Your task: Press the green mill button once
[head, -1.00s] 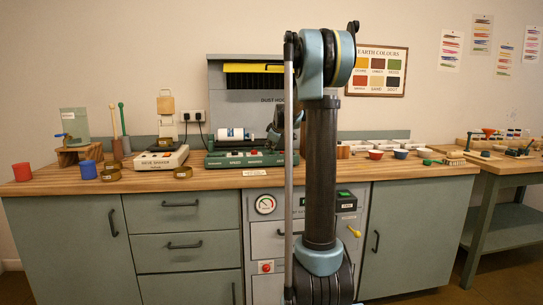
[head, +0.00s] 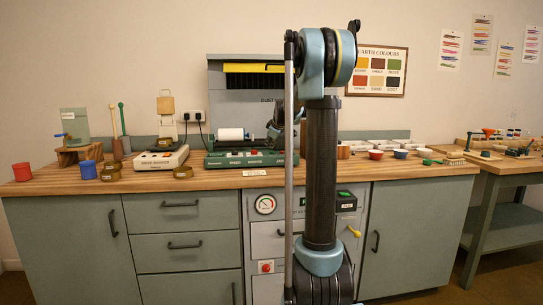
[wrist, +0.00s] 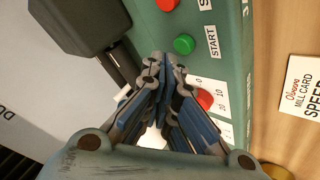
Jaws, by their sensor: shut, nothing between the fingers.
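The green START button (wrist: 184,44) is a round cap on the green mill base (wrist: 232,45) in the wrist view. My gripper (wrist: 162,60) is shut and empty, its fingertips just beside the button in the picture. I cannot tell whether they touch it. A red button (wrist: 167,4) sits above the green one at the picture's top edge, and a red knob (wrist: 205,99) with a number scale lies below. In the head view the mill (head: 225,160) stands on the bench with a white jar (head: 231,134) on top. My arm hides its right part.
The dust hood (head: 230,85) rises behind the mill. A mill card (wrist: 304,95) lies on the wood in front. To the left stand a sieve shaker (head: 162,158), brass sieves and red and blue cups. Bowls (head: 376,154) stand to the right.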

